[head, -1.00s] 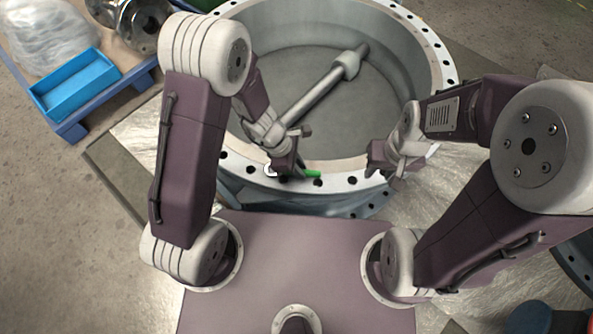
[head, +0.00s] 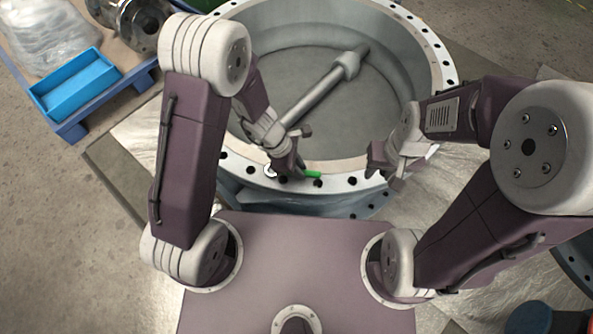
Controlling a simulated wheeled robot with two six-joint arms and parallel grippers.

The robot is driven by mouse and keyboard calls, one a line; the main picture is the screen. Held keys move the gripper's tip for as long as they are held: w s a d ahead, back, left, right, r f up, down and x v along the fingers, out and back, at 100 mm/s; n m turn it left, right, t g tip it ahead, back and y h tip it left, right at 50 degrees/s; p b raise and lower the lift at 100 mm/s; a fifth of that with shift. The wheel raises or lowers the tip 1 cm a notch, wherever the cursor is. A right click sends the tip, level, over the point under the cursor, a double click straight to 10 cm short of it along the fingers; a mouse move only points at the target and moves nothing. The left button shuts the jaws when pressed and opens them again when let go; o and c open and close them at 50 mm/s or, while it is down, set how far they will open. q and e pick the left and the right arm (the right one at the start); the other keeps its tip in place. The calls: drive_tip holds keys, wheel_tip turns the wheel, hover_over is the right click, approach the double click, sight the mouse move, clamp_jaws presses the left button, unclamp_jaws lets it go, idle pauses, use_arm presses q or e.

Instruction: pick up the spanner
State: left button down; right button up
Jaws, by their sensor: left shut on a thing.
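My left gripper (head: 290,163) is at the near rim of the big round valve body (head: 235,164). It is shut on the spanner (head: 270,171), of which a small pale end shows to the left of the fingers. A short green piece (head: 312,174) shows just to the right of the fingers on the rim; I cannot tell whether it belongs to the spanner. The fingers hide the middle of the spanner. My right gripper (head: 384,162) is over the near right part of the rim, apart from the spanner; its finger gap is not clear.
A grey shaft (head: 318,97) crosses the inside of the valve body. A blue tray (head: 75,85) and a plastic-wrapped bundle (head: 48,36) lie on a pallet at the upper left. Clear floor shows at the left.

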use_arm(q)
drive_tip(key=shift+r, duration=0.15)
idle(0.5)
drive_tip(key=shift+r+p, duration=0.35)
drive_tip(key=shift+p, duration=0.05)
drive_tip(key=r, duration=0.1)
drive_tip(key=r+p, duration=0.2)
drive_tip(key=shift+s+d+r, duration=0.15)
drive_tip(key=shift+s+r, duration=0.1)
drive_tip(key=shift+r, duration=0.15)
drive_tip(key=s+d+r, duration=0.5)
drive_tip(key=s+r, duration=0.1)
drive_tip(key=s, duration=0.4)
drive_tip(key=shift+r, duration=0.15)
drive_tip(key=shift+w+d, duration=0.1)
drive_tip(key=shift+w, duration=0.05)
idle(2.0)
